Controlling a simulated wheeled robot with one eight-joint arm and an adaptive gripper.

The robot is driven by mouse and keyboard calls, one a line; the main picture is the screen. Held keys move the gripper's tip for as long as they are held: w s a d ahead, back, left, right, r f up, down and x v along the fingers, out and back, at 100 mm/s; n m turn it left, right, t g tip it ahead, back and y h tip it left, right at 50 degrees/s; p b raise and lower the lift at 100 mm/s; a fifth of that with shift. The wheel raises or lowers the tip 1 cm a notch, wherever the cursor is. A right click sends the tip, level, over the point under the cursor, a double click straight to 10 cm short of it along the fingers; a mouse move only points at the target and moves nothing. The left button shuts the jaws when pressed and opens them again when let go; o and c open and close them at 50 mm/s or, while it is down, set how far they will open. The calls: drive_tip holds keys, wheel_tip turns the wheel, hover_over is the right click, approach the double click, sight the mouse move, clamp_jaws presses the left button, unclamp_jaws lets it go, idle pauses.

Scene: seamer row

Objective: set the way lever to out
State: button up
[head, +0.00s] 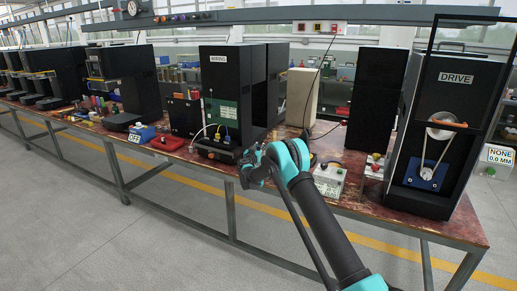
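I cannot make out a lever marked "way" or an "out" mark in the head view. The tall black cabinet labelled DRIVE (452,76) stands at the right end of the bench, with a pale pulley and belt (432,150) and a blue block (426,175) in its open front. An orange piece (450,124) lies across the pulley; I cannot tell whether it is a lever. My gripper (250,166) is at the bench's front edge below the black WIRING cabinet (219,80), left of the DRIVE cabinet. Its fingers are small and dark, so their opening is unclear.
A white box with a green button (329,180) sits right of my arm, partly hidden by it. A small box with red and yellow knobs (376,164) stands beside the DRIVE cabinet. A sign reads NONE 0.0 MM (497,156). The floor before the bench is clear.

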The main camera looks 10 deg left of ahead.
drive_tip(key=shift+o, duration=0.9)
drive_tip(key=shift+s, duration=0.15)
drive_tip(key=s+a, duration=0.2)
drive_tip(key=s, duration=0.9)
drive_tip(key=shift+s, duration=0.3)
drive_tip(key=shift+d, duration=0.15)
